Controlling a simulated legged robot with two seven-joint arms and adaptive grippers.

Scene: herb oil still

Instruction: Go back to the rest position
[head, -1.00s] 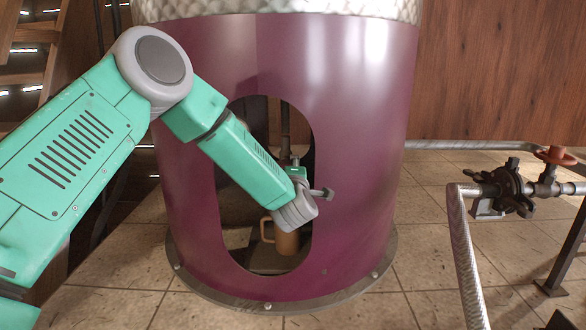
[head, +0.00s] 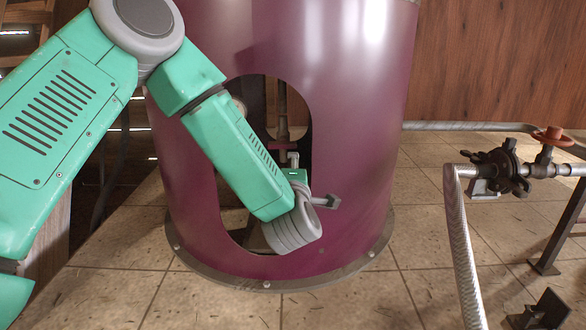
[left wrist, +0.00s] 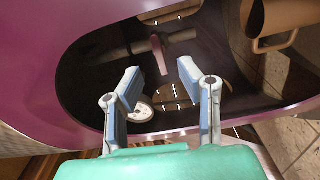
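My left arm reaches from the left toward the oval opening of the purple still (head: 365,130). My left gripper (left wrist: 160,78) is open, with its two fingers apart and nothing between them. In the left wrist view the fingers point at the dark opening. A brown mug (left wrist: 282,14) with a handle is at the upper right there, apart from the fingers. The wrist hides the mug in the head view. My right gripper is in neither view.
A pipe (head: 282,110) stands inside the opening. A reddish lever-like part (left wrist: 157,55) and a round pale part (left wrist: 140,110) show beyond the fingers. At right are a valve with an orange handwheel (head: 553,135) and a braided hose (head: 462,250). Tiled floor (head: 410,285) is clear in front.

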